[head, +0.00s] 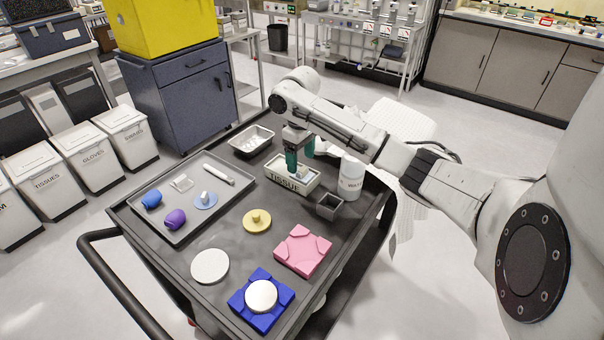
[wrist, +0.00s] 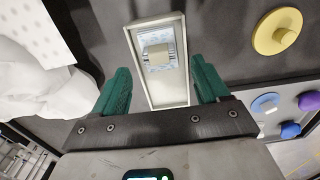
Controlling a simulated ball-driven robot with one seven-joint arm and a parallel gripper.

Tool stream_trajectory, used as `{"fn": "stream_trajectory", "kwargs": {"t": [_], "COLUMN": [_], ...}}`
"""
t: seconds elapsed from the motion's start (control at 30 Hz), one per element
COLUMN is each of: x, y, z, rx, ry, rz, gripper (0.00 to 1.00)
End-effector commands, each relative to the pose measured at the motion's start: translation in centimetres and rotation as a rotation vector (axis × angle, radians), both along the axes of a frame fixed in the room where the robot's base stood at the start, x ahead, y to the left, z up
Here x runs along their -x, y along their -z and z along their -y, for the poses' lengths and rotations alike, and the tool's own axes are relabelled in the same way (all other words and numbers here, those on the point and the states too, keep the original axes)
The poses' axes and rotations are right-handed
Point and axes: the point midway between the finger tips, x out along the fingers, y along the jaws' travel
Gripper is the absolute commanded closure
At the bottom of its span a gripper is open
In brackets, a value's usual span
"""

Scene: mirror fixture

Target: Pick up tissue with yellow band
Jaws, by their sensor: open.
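A cream box labelled TISSUE (head: 288,186) stands on the dark cart, toward its far right side. In the wrist view the box (wrist: 168,96) is seen from above, with a small pale blue-white tissue (wrist: 150,38) inside, near one end. A pale yellowish-beige band (wrist: 159,55) lies across the tissue. My gripper (head: 300,160) is over the box with its green fingers pointing down. In the wrist view the fingers are apart and empty, one on each side of the box. In the head view the fingers partly hide the box's inside.
A white cylindrical container (head: 351,178) and a small dark square cup (head: 329,206) stand close right of the box. A metal dish (head: 251,140) is behind it. A tray (head: 180,233) with several small items lies left. A yellow knobbed disc (head: 257,220) and pink block (head: 303,250) are in front.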

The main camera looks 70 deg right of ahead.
Motion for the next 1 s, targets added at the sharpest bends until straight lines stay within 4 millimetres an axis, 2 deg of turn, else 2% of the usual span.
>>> {"fn": "stream_trajectory", "kwargs": {"t": [0.2,0.5,1.0], "x": [-0.1,-0.1,-0.1], "y": [2.8,3.3,3.3], "z": [0.1,0.0,0.0], "rx": [0.000,0.000,0.000], "ry": [0.001,0.000,0.000], "rz": [-0.001,0.000,0.000], "gripper": [0.26,0.26,0.72]}}
